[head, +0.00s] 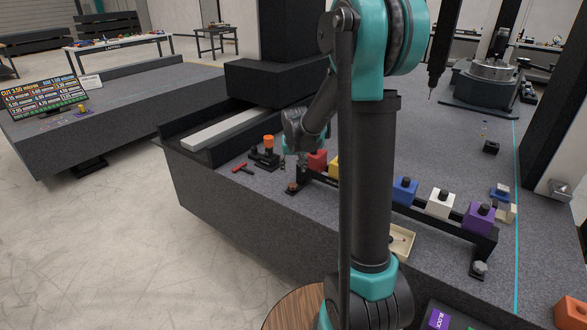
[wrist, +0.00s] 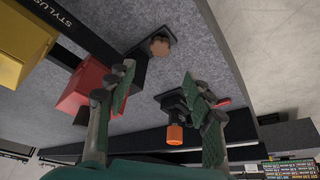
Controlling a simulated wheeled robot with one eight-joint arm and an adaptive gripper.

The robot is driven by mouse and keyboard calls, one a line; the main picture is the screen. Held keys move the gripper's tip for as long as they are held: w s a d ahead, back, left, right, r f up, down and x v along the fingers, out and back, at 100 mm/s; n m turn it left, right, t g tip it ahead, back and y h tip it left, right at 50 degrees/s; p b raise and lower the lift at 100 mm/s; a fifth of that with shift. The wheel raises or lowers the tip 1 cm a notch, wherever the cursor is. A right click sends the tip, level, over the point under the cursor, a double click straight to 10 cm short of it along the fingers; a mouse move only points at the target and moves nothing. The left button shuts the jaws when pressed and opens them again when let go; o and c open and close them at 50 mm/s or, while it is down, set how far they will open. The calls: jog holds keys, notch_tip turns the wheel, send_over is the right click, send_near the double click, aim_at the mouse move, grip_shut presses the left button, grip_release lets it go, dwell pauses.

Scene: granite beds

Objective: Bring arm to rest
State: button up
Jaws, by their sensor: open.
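My gripper (wrist: 158,84) is open and empty in the wrist view, its two green-padded fingers spread apart. In the head view my arm stands up in front of the granite bed, and its wrist hangs near the bed's left corner, with the fingers partly hidden. A red block (wrist: 84,88) is close beside the left finger in the wrist view; I cannot tell if they touch. A black fixture with an orange knob (wrist: 175,134) lies just beyond the right finger; the knob also shows in the head view (head: 268,141).
A dark rail on the granite bed (head: 300,220) carries a red block (head: 317,159), a yellow block (head: 333,165), a blue block (head: 405,190), a white block (head: 440,203) and a purple block (head: 479,217). A red-handled tool (head: 242,168) lies left. Open floor (head: 120,240) is at left.

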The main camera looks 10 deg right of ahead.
jog(key=s+d+f, duration=0.1)
jog(key=s+d, duration=0.1)
jog(key=s, duration=1.3)
jog(key=s+d+f+n, duration=0.1)
jog(key=s+d+f, duration=0.1)
jog(key=s, duration=1.3)
jog(key=shift+s+f, duration=0.15)
jog(key=shift+f, duration=0.05)
jog(key=shift+d, duration=0.1)
